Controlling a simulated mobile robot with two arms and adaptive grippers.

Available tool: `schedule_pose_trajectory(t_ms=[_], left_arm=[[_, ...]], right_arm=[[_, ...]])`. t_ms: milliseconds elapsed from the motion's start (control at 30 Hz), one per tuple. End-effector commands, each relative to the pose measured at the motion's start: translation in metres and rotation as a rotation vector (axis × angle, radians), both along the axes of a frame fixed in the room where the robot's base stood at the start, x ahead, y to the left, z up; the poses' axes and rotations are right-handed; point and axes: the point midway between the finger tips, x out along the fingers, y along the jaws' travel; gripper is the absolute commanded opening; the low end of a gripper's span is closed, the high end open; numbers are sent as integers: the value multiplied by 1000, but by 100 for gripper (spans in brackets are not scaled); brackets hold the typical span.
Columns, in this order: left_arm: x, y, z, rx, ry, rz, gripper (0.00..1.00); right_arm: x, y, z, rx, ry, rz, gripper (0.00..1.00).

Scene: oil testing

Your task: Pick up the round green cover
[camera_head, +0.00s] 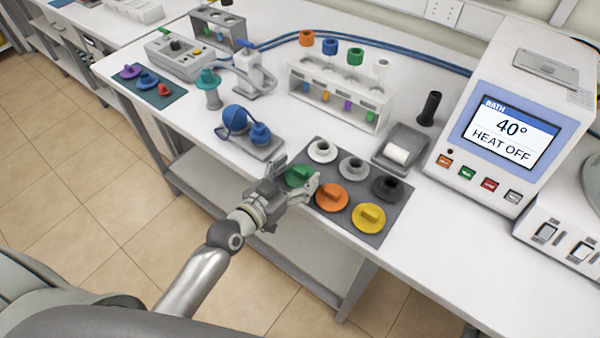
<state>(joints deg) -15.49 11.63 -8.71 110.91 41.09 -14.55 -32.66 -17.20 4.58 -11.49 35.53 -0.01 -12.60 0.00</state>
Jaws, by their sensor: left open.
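The round green cover (299,175) lies at the left end of a dark grey mat (372,232) on the white bench. An orange cover (331,197) and a yellow cover (368,217) lie to its right, and several ring-shaped pieces lie in the row behind. My left gripper (297,180) is open, with its fingers on either side of the green cover. I cannot tell whether they touch it. Part of the cover's front edge is hidden by the gripper. My right gripper is not in view.
A blue bulb stand (262,150) stands just left of the mat. A rack with coloured stoppers (340,95) stands behind. A grey tray with a white roll (400,150) and a heating bath (520,115) are to the right. The bench front is clear.

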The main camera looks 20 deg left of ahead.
Motion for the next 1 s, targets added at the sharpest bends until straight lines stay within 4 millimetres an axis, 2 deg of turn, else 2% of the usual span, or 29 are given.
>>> schedule_pose_trajectory(t_ms=[133,400,467,633,1000], left_arm=[[14,-4,-1,0,-1,1,72],[17,-6,-2,1,-1,1,72],[17,-6,-2,1,-1,1,67],[17,-5,-2,1,-1,1,45],[17,-5,-1,1,-1,1,44]], right_arm=[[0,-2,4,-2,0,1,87],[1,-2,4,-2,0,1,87],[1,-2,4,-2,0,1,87],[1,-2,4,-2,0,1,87],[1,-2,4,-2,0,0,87]])
